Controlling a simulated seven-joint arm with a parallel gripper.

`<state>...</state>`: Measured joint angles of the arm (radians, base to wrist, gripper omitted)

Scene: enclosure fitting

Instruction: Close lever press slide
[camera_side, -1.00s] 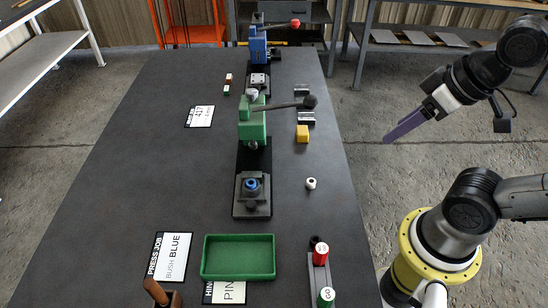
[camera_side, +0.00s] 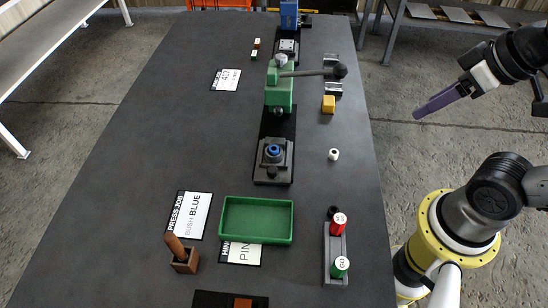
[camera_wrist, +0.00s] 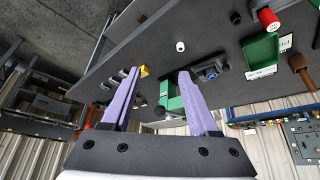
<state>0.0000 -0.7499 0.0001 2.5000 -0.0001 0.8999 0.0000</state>
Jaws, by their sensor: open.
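The green lever press (camera_side: 279,92) stands on a long black base near the table's middle. Its lever ends in a black knob (camera_side: 340,71) and points right, nearly level. A grey slide block (camera_side: 273,170) with a blue bush (camera_side: 272,150) in it sits at the near end of the base, out in front of the press head. In the wrist view the press (camera_wrist: 172,100) is partly hidden behind a finger, and the blue bush (camera_wrist: 211,76) shows beside it. My gripper (camera_side: 418,114) is open and empty, in the air off the table's right side; its purple fingers (camera_wrist: 159,75) fill the wrist view's middle.
A blue press (camera_side: 289,15) stands behind. A yellow block (camera_side: 328,104) and white bush (camera_side: 334,154) lie right of the green press. A green tray (camera_side: 256,238), a wooden-handled tool (camera_side: 179,252) and a red-and-green button box (camera_side: 336,245) are nearer. The table's left is mostly clear.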

